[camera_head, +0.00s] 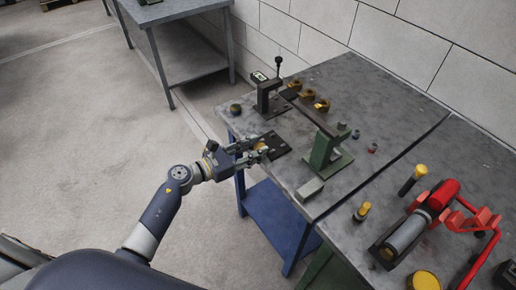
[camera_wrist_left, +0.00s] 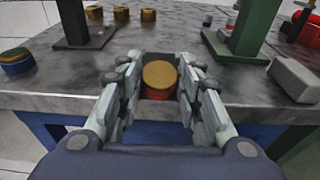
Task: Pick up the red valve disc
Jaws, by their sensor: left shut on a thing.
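The red valve disc (camera_wrist_left: 158,93), a short round piece with a gold top and a red side, sits between the fingers of my left gripper (camera_wrist_left: 158,82) in the left wrist view. My left gripper (camera_head: 259,149) is shut on it at the near left edge of the grey workbench (camera_head: 379,101). In the head view the fingers hide most of the disc, and only a bit of its gold top shows. The disc is over or just above a dark plate (camera_head: 279,143); I cannot tell whether it touches. My right gripper is not in view.
A dark stand (camera_head: 269,100) and a green stand (camera_head: 326,150) rise from the bench. Several gold-topped round pieces (camera_head: 307,95) lie behind. A grey block (camera_head: 309,189) lies at the front edge. Red and grey pump parts (camera_head: 445,193) are at right.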

